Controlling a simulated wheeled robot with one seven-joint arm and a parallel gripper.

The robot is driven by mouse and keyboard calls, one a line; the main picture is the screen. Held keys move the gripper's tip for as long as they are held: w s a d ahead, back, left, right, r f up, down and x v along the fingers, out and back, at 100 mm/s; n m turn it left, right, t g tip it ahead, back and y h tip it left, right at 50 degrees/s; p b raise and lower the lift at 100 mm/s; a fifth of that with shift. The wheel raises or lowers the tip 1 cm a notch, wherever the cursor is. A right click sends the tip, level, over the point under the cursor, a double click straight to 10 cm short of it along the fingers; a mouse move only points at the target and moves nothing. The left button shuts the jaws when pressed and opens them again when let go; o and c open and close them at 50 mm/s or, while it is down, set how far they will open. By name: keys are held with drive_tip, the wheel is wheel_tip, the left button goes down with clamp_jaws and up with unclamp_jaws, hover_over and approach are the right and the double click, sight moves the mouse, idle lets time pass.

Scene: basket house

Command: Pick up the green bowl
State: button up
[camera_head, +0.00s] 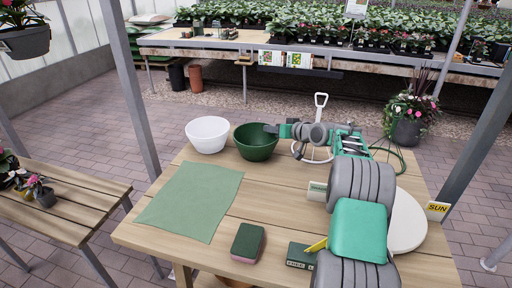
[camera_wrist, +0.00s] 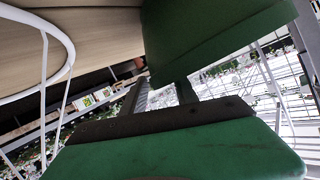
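The green bowl (camera_head: 256,145) stands upright on the wooden table (camera_head: 185,258), right of a white bowl (camera_head: 208,137). My gripper (camera_head: 271,129) is at the right side of the green bowl's rim, coming from the right. In the wrist view the green bowl (camera_wrist: 215,35) fills the upper middle, close to the camera. Two dark fingers of my gripper (camera_wrist: 163,92) show there with a gap between them, at the bowl's edge. I cannot tell whether the bowl's wall lies between them or whether they press on it. The bowl's inside shows no contents.
A green cloth (camera_head: 190,203) lies at the table's left. A dark green and pink block (camera_head: 247,243) and a dark green box (camera_head: 301,256) lie at the front. A white wire loop (camera_head: 299,153) and a green caddy (camera_head: 350,146) stand right of the bowl. A round white board (camera_head: 408,222) is at right.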

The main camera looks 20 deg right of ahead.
drive_tip(key=shift+w+a+f, duration=0.1)
drive_tip(key=shift+w, duration=0.3)
drive_tip(key=shift+c, duration=0.4)
clamp_jaws()
idle(0.7)
